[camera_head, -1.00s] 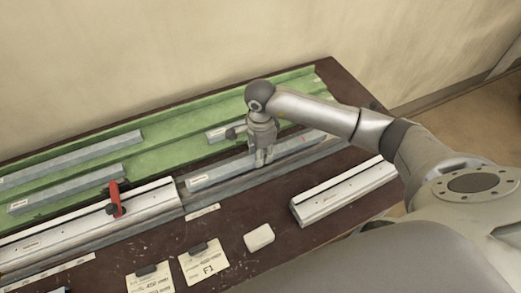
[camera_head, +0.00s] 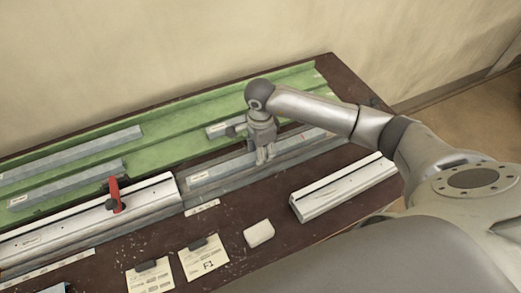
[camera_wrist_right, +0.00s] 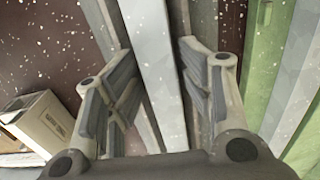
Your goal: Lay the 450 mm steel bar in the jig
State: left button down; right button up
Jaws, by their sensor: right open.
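A long grey steel bar (camera_head: 220,172) lies in the dark grey channel of the jig (camera_head: 245,181), in line with the white clamped profile (camera_head: 150,200). Its length marking is not readable. My right gripper (camera_head: 265,156) is over the middle of the bar, pointing down. In the right wrist view the bar (camera_wrist_right: 155,65) runs between the two open fingers (camera_wrist_right: 157,70), with a gap on each side. The head view hides the part of the bar behind the fingers. My left gripper is not in view.
A green tray (camera_head: 185,147) behind holds several grey bars (camera_head: 70,153). A red clamp lever (camera_head: 115,194) stands on the left profile. A loose white profile (camera_head: 343,187), a white block (camera_head: 259,233) and two clipped cards (camera_head: 204,260) lie in front. Bare brown bench (camera_head: 240,212) lies between.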

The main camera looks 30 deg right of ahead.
jog(key=shift+s, duration=0.1)
jog(key=shift+r+p, duration=0.3)
jog(key=shift+p, duration=0.15)
notch_tip(320, 180, up, 12)
jog(key=b, duration=0.3)
jog(key=shift+b, duration=0.35)
